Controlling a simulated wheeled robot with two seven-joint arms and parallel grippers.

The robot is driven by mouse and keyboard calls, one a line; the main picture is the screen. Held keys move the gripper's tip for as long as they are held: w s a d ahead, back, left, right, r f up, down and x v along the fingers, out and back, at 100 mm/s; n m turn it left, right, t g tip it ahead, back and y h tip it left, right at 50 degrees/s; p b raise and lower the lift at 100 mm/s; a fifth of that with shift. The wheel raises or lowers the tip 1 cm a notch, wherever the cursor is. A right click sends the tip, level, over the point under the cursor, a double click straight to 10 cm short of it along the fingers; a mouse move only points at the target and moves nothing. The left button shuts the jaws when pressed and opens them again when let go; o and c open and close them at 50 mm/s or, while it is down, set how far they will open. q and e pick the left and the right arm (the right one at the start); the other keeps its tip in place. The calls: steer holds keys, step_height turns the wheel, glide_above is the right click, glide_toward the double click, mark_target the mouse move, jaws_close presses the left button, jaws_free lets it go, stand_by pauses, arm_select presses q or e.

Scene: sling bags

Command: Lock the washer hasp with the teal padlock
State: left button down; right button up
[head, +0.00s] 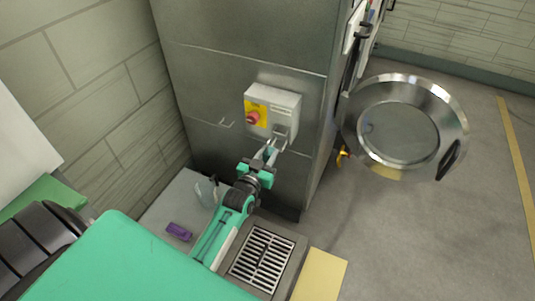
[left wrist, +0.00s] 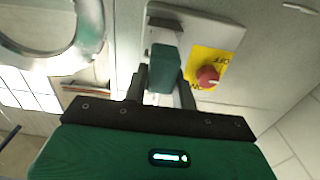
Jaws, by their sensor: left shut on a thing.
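The teal padlock (left wrist: 165,66) is between the fingers of my left gripper in the left wrist view. My left gripper (head: 271,152) is shut on it, just below the light grey switch box (head: 285,103) on the steel machine. The hasp (head: 281,132) is at the lower right of the box, and the padlock is right at it. I cannot tell whether the shackle passes through the hasp; fingers and padlock body hide it. A red knob (head: 253,118) on a yellow plate is beside the hasp; it also shows in the left wrist view (left wrist: 207,76). My right gripper is out of view.
The round washer door (head: 457,117) hangs open at the right. A purple object (head: 178,231) and a translucent container (head: 206,192) are on the low pale surface at left. A floor drain grate (head: 262,258) lies below my arm. Open floor is at the right.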

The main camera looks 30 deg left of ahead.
arm_select(q)
steer(key=shift+p, duration=0.55)
stand_by(0.9)
steer(key=shift+w, duration=0.15)
steer(key=shift+w+a+b, duration=0.2)
steer(key=shift+w+b, duration=0.65)
steer(key=shift+w, duration=2.55)
steer(key=shift+w, duration=0.2)
steer(key=shift+f, duration=0.15)
steer(key=shift+c, duration=2.1)
jaws_free()
steer(key=shift+s, duration=0.15)
